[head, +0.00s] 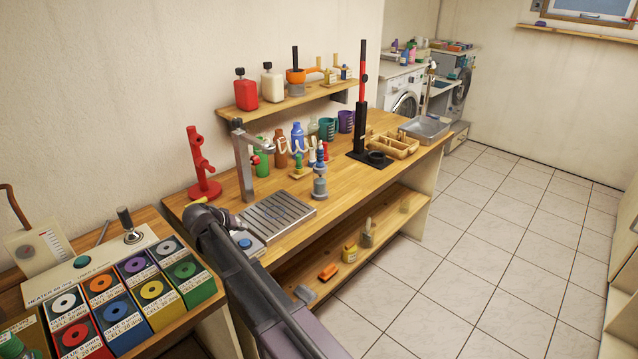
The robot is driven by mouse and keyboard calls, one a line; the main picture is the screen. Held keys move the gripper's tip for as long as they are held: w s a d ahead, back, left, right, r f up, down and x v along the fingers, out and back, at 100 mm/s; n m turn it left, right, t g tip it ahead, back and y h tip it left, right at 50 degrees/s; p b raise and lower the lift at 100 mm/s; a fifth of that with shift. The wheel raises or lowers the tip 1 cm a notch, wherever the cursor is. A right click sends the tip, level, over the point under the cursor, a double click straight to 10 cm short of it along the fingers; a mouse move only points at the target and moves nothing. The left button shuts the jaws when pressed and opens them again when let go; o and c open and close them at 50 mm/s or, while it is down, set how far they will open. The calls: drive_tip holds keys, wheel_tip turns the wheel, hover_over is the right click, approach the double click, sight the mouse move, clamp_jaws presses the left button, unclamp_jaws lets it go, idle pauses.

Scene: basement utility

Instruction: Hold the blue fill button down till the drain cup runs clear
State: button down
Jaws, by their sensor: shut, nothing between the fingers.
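A blue button (245,243) sits on a small pale box at the front edge of the wooden bench, left of a slatted metal drain tray (272,219). A grey post with a spout and a red knob (256,160) stands behind the tray. My arm reaches up from the bottom of the head view. My gripper (236,222) is shut and empty at the bench's front left, close above and behind the button in the picture. I see no contact between them. I cannot make out a drain cup for certain, nor whether any liquid runs.
A red stand (202,168) is behind my gripper. Bottles, a coiled hose and a black stand with a red column (362,95) fill the bench's back and middle. A rack of coloured boxes (121,304) stands at the left. The tiled floor (480,240) at right is clear.

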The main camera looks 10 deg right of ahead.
drive_tip(key=shift+r+p, duration=0.65)
drive_tip(key=shift+r, duration=0.3)
drive_tip(key=shift+d, duration=0.1)
drive_tip(key=shift+s+d+f, duration=0.15)
drive_tip(key=shift+s+d, duration=0.1)
drive_tip(key=shift+d, duration=0.05)
drive_tip(key=s+d+f+g+y, duration=0.2)
drive_tip(key=s+d+g+y, duration=0.1)
drive_tip(key=s+d, duration=0.8)
drive_tip(key=s+d+f+g+y, duration=0.3)
drive_tip(key=s+d, duration=0.8)
drive_tip(key=s, duration=0.3)
drive_tip(key=shift+f+g, duration=0.2)
drive_tip(key=shift+g, duration=0.1)
